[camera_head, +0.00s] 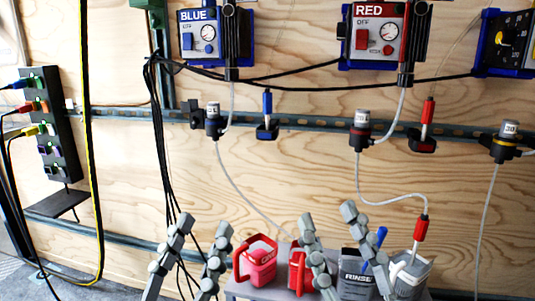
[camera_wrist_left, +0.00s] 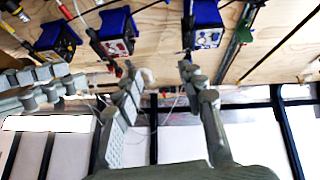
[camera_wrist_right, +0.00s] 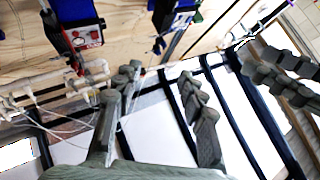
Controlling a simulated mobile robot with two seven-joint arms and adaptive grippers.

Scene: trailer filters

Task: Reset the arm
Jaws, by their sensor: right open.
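My left gripper (camera_head: 203,226) stands upright at the lower left of the head view, in front of the plywood wall. Its two fingers are spread with nothing between them, as the left wrist view (camera_wrist_left: 158,70) also shows. My right gripper (camera_head: 328,216) stands upright right of the middle, fingers apart and empty, and it also shows in the right wrist view (camera_wrist_right: 160,74). In the head view its fingers overlap the shelf of containers behind. No contact with any object is visible.
A grey shelf (camera_head: 240,288) holds red containers (camera_head: 257,262), a dark RINSE container (camera_head: 352,284) and a grey-white one (camera_head: 412,272). Blue (camera_head: 208,36) and red (camera_head: 376,36) control boxes hang above. Hoses and black cables hang down. A power strip (camera_head: 50,125) is at left.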

